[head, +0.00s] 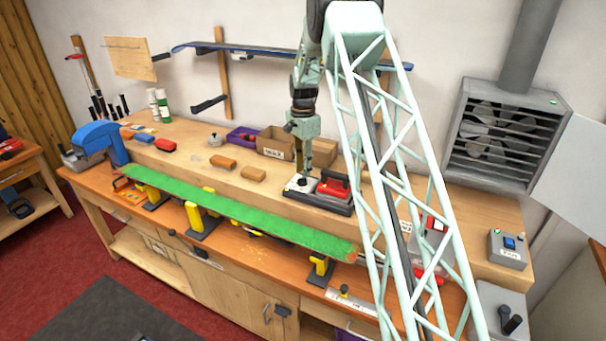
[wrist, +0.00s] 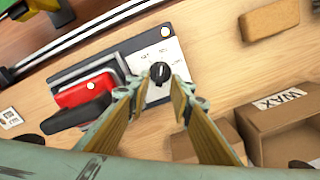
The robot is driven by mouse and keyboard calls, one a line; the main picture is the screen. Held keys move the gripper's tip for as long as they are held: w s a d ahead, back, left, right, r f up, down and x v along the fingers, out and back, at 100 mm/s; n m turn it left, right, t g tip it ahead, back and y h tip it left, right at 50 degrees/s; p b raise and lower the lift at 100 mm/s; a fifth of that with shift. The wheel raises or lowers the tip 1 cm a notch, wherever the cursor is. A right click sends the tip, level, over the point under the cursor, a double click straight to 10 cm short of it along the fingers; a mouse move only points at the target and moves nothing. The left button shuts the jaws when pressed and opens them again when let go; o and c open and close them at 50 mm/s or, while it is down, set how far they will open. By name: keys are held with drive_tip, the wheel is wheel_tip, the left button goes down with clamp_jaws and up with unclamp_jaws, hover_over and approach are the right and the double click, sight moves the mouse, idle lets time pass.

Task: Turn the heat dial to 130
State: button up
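The heat dial (wrist: 160,73) is a small black knob on a white marked plate (wrist: 142,60). In the wrist view it lies just beyond and between my fingertips; I cannot read its setting. My gripper (wrist: 158,88) is open, with one finger on each side of the dial, and contact cannot be made out. In the head view my gripper (head: 305,176) points down over the white plate (head: 298,186). The iron's dark base (head: 335,205) carries the plate and the red iron (head: 333,187) with a black handle; the red iron also shows in the wrist view (wrist: 85,92).
A cardboard box marked WAX (wrist: 285,120) stands close to my gripper. An orange-brown block (wrist: 270,18) lies on the wooden shelf. A long green-topped ski (head: 230,211) rests on supports in front. A switch box (head: 508,248) is at the right end.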

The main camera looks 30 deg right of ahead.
wheel_tip(320, 180, up, 9)
idle(0.5)
idle(0.3)
drive_tip(key=shift+r, duration=0.15)
drive_tip(key=s+a+r+n+t+b, duration=0.1)
drive_tip(key=s+a+r+n, duration=0.2)
drive_tip(key=s+a+r, duration=0.45)
drive_tip(key=s+a+r+n+b, duration=0.2)
drive_tip(key=s+a+r+n, duration=0.15)
drive_tip(key=s+r, duration=0.6)
drive_tip(key=s+a+r+n+t+b, duration=0.1)
drive_tip(key=s+a+r+n, duration=0.1)
drive_tip(key=s+a+r, duration=0.65)
drive_tip(key=s+a+n+t+b, duration=0.1)
drive_tip(key=s+a+n, duration=0.1)
drive_tip(key=s, duration=0.8)
drive_tip(key=s+a+n+b, duration=0.1)
drive_tip(key=s+a+n, duration=0.1)
drive_tip(key=s, duration=0.8)
drive_tip(key=s+a+f+n+b, duration=0.1)
drive_tip(key=s+f+n, duration=0.1)
drive_tip(key=s, duration=0.7)
drive_tip(key=s+a+f+n+t+b, duration=0.1)
drive_tip(key=s+a+f+n, duration=0.1)
drive_tip(key=s+f, duration=0.3)
drive_tip(key=s, duration=0.4)
drive_tip(key=shift+s+a+f, duration=0.15)
drive_tip(key=shift+f, duration=0.05)
